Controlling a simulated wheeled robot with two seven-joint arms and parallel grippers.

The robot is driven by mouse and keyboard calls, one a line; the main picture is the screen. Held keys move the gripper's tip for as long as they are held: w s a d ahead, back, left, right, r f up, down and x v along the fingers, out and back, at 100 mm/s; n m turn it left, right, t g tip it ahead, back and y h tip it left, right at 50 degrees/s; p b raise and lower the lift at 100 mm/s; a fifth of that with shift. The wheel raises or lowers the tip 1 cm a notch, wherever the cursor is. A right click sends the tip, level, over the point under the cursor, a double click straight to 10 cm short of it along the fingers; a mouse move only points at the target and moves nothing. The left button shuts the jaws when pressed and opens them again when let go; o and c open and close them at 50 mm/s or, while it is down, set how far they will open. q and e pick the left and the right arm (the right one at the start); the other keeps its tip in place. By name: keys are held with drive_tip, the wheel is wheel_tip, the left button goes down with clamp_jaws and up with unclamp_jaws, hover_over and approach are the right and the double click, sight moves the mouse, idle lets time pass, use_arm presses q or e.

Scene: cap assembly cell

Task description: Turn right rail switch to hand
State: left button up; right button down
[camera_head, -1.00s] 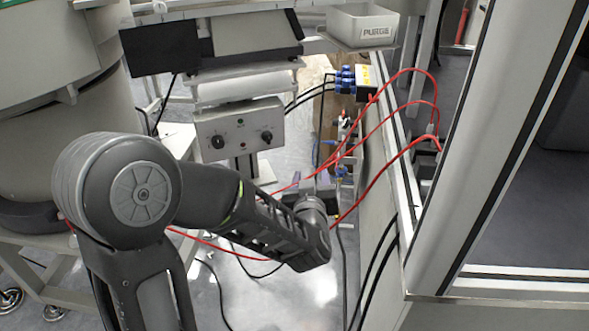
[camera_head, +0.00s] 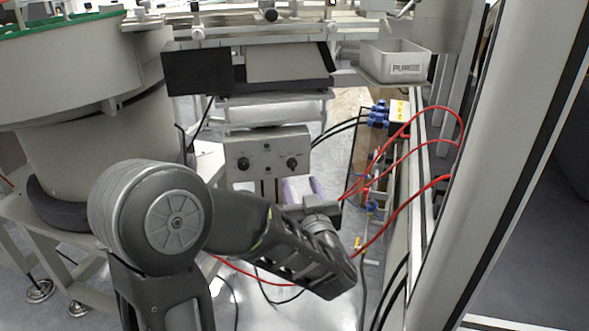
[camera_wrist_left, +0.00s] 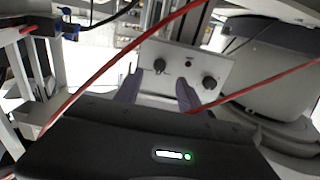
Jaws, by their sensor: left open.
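A light grey control panel (camera_head: 268,150) has two dark knobs. Its right knob (camera_head: 291,163) and left knob (camera_head: 243,163) both face me. The left wrist view seems turned around, so the right knob shows there on the left (camera_wrist_left: 160,66) and the left knob on the right (camera_wrist_left: 209,82). I cannot tell the knobs' exact pointer positions. My left gripper (camera_head: 303,187) is just below the panel's right side. In the left wrist view its two purplish fingers (camera_wrist_left: 158,92) are apart, with the right knob just beyond the gap and nothing between them. My right gripper is not in view.
Red hoses (camera_head: 400,135) loop at the right and cross the wrist view in front of the panel. A white PURGE bin (camera_head: 394,62) is at the upper right. A large round feeder (camera_head: 90,100) stands at the left.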

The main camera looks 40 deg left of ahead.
sight(293, 167)
use_arm(q)
drive_tip(key=x, duration=0.7)
clamp_jaws()
idle(0.5)
